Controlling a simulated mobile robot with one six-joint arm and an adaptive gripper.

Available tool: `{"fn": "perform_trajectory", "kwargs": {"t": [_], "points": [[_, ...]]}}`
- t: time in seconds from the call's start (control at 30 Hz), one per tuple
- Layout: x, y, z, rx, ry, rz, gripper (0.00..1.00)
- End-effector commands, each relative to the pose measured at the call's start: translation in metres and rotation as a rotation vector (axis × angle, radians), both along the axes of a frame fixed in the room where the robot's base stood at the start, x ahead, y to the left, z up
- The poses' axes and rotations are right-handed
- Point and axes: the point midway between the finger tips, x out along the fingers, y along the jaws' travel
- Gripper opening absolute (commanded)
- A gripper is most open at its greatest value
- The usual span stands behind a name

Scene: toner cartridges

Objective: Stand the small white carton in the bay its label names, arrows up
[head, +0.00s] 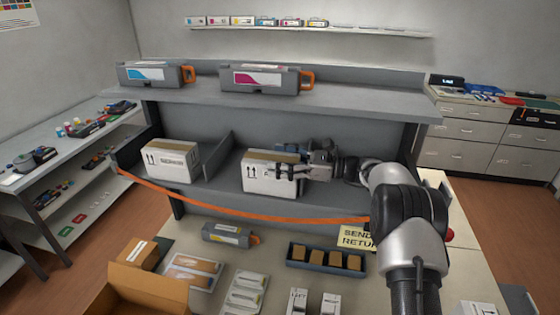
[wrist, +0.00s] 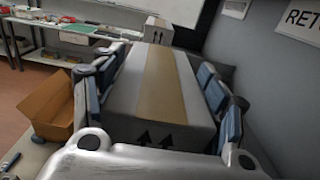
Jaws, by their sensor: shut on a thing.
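A small white carton (head: 262,184) with tan tape along its top and black arrows on its front is in the right bay of the grey shelf unit (head: 215,204). Its arrows point up and it looks level. I cannot tell whether it touches the shelf floor. My gripper (head: 285,172) reaches in from the right and is shut on it. In the wrist view the blue-padded fingers (wrist: 150,100) hold both long sides of the carton (wrist: 187,95). A second white carton (head: 172,162), also with upward arrows, stands in the left bay; its lettering is too small to read.
An orange strap (head: 240,213) runs across the shelf front, below the cartons. A low divider (head: 222,150) separates the bays. Two toner cartridges (head: 150,77) (head: 262,80) lie on the upper shelf. A yellow "SEND RETU…" card (head: 355,237), partly hidden, and a tray of brown blocks (head: 296,252) are in front.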

Motion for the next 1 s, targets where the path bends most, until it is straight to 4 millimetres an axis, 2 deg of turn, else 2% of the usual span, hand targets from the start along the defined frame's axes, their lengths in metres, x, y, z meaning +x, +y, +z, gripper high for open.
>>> {"fn": "perform_trajectory", "kwargs": {"t": [0.17,0.2,0.4,0.5,0.87,1.0], "points": [[0.0,0.0,-0.003,0.002,0.0,0.0,0.25],[0.0,0.0,-0.003,0.0,0.001,0.0,0.68],[0.0,0.0,-0.003,0.0,0.001,0.0,0.82],[0.0,0.0,-0.003,0.0,0.001,0.0,0.86],[0.0,0.0,0.001,0.0,0.0,0.0,0.86],[-0.002,-0.018,0.0,0.0,0.001,-0.004,0.86]]}}
